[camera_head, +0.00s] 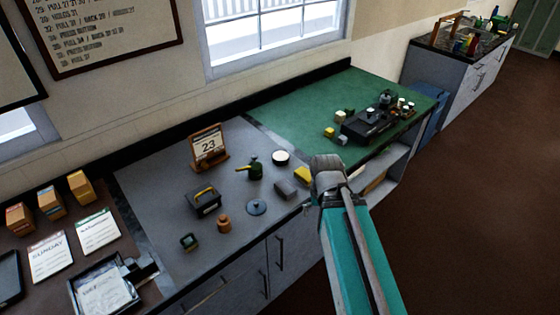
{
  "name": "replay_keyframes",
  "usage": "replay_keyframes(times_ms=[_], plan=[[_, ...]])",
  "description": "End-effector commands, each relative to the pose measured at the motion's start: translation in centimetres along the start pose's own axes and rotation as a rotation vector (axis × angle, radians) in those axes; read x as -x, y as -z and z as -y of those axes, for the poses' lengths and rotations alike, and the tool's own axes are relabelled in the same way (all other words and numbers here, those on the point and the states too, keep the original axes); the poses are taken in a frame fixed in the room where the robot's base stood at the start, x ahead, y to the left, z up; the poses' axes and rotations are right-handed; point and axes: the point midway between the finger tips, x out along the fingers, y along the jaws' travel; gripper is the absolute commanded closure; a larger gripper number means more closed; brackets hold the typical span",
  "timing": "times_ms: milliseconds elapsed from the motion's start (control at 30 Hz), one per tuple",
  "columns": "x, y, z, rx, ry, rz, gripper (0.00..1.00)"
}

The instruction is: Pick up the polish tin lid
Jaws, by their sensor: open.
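A flat blue-grey disc with a small raised centre (256,207) lies on the grey worktop near its front edge; it looks like the polish tin lid, though it is too small to be certain. A low round tin with a pale top and dark side (280,158) stands farther back. The disc lies apart from the objects around it, and nothing covers it. My teal arm reaches up from the bottom right, with its grey joint over the counter's front edge, to the right of the disc. My gripper's fingers do not show.
Near the disc stand an orange-brown jar (224,224), a dark toolbox (204,201), a grey block (286,189) and a yellow block (303,175). A green oil can (255,168) and a calendar (207,147) stand behind.

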Motion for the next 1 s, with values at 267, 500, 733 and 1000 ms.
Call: replay_keyframes(times_ms=[267, 500, 733, 1000], plan=[[0.0, 0.0, 0.0, 0.000, 0.000, 0.000, 0.00], [0.1, 0.8, 0.6, 0.048, 0.000, 0.000, 0.00], [0.3, 4.3, 3.4, 0.286, 0.000, 0.000, 0.00], [0.7, 10.0, 9.7, 0.752, 0.000, -0.001, 0.00]])
